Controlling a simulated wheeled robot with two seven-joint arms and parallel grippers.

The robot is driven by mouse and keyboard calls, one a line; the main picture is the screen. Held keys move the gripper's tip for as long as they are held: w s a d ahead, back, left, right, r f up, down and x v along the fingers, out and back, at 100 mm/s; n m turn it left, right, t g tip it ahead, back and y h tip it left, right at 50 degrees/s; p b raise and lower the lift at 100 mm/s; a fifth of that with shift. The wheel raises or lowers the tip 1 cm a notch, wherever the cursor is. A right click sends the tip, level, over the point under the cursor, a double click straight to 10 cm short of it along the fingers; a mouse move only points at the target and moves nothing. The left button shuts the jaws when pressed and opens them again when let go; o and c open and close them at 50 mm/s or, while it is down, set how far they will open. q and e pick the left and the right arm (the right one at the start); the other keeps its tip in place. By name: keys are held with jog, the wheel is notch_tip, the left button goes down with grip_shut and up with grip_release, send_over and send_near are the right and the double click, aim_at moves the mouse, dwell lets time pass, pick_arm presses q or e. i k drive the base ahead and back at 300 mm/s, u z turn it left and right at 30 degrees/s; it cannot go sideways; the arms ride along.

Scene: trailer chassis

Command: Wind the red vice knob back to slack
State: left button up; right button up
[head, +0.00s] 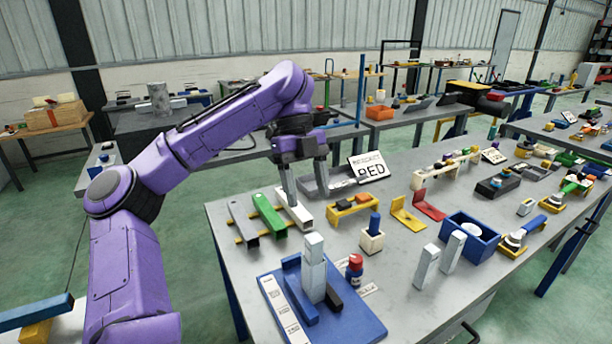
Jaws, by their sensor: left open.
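A blue vice-like fixture (372,325) stands at the near edge of the grey bench, with a pale upright block (314,270) between its blue and dark bars. A red knob (355,262) on a short blue body stands at the right of that block. I cannot tell whether it is joined to the fixture or how far it is wound. My left gripper (307,194) points down, open and empty, above the bench behind the fixture, clear of the red knob. Its fingers show over a white channel bar (294,212) and a grey tray. My right gripper is out of view.
Green (268,215) and grey (242,222) channel bars lie left of the gripper.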

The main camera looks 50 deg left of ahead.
aim_at(356, 261)
jog(key=k, duration=1.5)
